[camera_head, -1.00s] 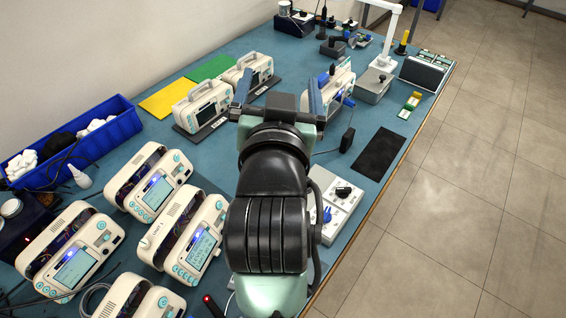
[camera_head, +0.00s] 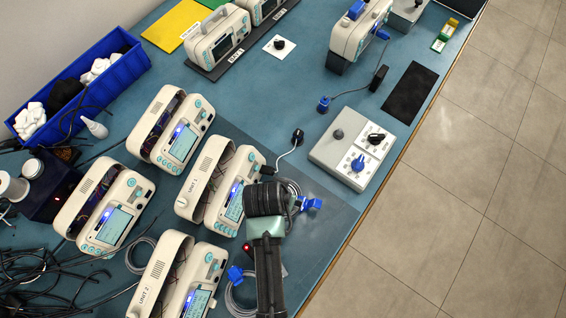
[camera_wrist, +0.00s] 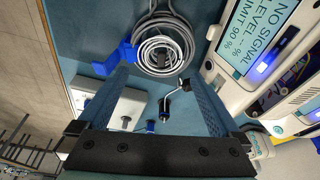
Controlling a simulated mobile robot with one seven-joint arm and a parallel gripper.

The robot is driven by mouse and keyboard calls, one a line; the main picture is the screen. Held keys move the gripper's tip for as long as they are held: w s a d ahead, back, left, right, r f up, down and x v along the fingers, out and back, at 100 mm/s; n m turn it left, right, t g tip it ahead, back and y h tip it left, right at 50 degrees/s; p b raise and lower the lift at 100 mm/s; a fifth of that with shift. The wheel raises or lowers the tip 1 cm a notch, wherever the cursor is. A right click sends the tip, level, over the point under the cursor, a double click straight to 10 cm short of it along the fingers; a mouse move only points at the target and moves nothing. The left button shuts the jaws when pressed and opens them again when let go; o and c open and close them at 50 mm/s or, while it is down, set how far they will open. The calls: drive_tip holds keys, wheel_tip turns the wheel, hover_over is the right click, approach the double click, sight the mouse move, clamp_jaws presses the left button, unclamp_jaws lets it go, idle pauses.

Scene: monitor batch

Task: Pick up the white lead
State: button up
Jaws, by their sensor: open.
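The white lead (camera_head: 283,156) is a short curved cable on the bench mat. It runs between a black plug (camera_head: 297,136) and the right side of the UNIT 1 monitor (camera_head: 205,183). In the wrist view the white lead (camera_wrist: 173,93) shows between my fingers, beyond their tips, with a black end at each side. My gripper (camera_wrist: 157,78) is open and empty, pointing down at the bench. In the head view my arm hides the fingers. A coiled grey cable (camera_wrist: 160,45) with a blue connector (camera_wrist: 115,60) lies just past the fingers.
A white control box (camera_head: 335,150) with knobs stands right of the lead, near the bench edge. Several other monitors stand to the left, with a blue bin (camera_head: 70,110) behind. A black mat (camera_head: 410,93) lies at the right. Open bench lies beyond the lead.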

drive_tip(key=shift+x, duration=2.65)
drive_tip(key=shift+s+a+f, duration=0.1)
drive_tip(key=shift+s+f, duration=0.1)
drive_tip(key=shift+f, duration=0.05)
